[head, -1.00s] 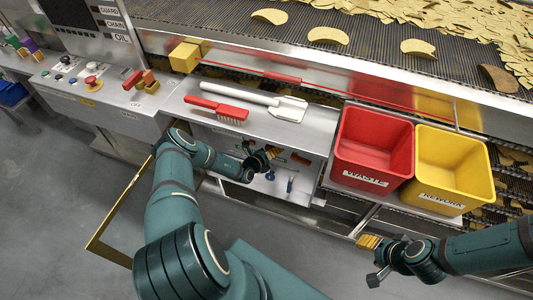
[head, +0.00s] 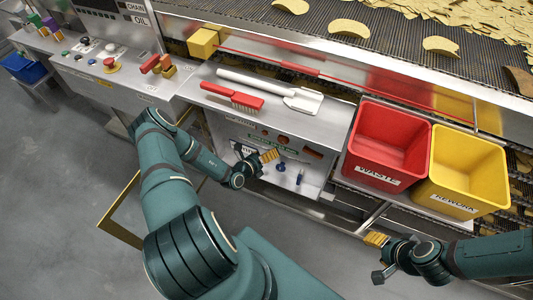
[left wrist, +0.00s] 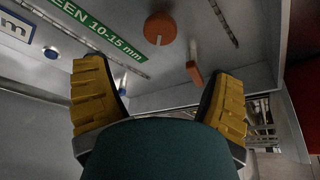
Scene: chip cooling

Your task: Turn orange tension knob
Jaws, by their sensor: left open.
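A round orange knob (left wrist: 160,28) with a slot shows on the grey panel in the left wrist view, beside a green label reading "10-15 mm". An orange lever (left wrist: 194,72) sits lower right of it. Orange parts (head: 283,139) also show on the panel in the head view, too small to tell apart surely. My left gripper (head: 270,156) is in front of the open panel, its yellow fingers (left wrist: 160,85) apart and empty, with the knob beyond them and not touched. My right gripper (head: 374,239) is below the bins; its finger gap is not clear.
A red waste bin (head: 388,180) and a yellow rework bin (head: 455,200) stand right of the panel. A red brush (head: 232,97) and white scraper (head: 301,101) lie on the shelf above. A yellow-edged door frame (head: 118,228) hangs open at left. Blue tools (head: 280,167) sit below the knobs.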

